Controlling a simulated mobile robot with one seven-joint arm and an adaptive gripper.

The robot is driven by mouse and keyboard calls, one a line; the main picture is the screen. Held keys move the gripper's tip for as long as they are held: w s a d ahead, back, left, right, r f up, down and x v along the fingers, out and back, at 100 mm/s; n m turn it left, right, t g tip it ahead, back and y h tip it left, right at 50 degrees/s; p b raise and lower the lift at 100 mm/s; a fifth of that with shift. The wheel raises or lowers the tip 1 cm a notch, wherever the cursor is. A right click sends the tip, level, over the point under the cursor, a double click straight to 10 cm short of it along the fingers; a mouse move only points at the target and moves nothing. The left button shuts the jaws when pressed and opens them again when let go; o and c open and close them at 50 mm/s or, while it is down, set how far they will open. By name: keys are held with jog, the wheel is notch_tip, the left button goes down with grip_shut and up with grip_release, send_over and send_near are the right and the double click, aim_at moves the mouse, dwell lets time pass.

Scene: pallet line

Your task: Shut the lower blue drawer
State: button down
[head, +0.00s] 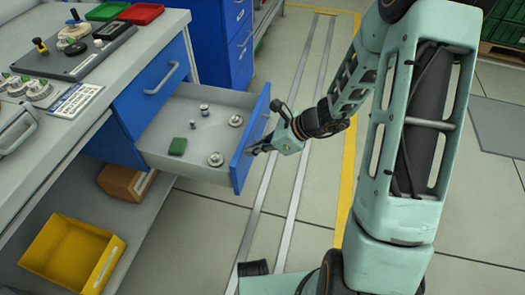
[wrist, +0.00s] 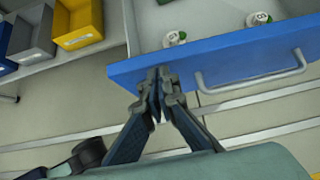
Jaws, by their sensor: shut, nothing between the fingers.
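The lower blue drawer (head: 250,142) stands pulled out from the workbench, its grey tray showing. Its blue front also fills the upper middle of the wrist view (wrist: 215,61), with a grey bar handle (wrist: 250,78) on its right part. My gripper (head: 252,150) is shut and empty at the outer face of the drawer front. In the wrist view its fingertips (wrist: 159,72) are at the front, left of the handle. They look close to or touching the face; I cannot tell which. Above it the upper blue drawer (head: 152,88) is shut.
The open drawer holds a green block (head: 178,146) and several small metal parts. A yellow bin (head: 72,256) and a cardboard box (head: 126,182) sit on the shelf below. A blue cabinet (head: 222,40) stands behind. The floor right of the drawer is clear around my arm.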

jog(key=shift+w+a, duration=0.1)
jog(key=shift+a, duration=0.05)
jog(key=w+a, duration=0.3)
jog(key=a, duration=0.6)
jog(key=w+a+p, duration=0.1)
jog(key=w+a, duration=0.2)
jog(key=a, duration=0.6)
jog(key=w+a+p, duration=0.1)
jog(key=w+a, duration=0.2)
jog(key=a, duration=0.6)
jog(key=shift+w, duration=0.35)
jog(key=shift+d, duration=0.1)
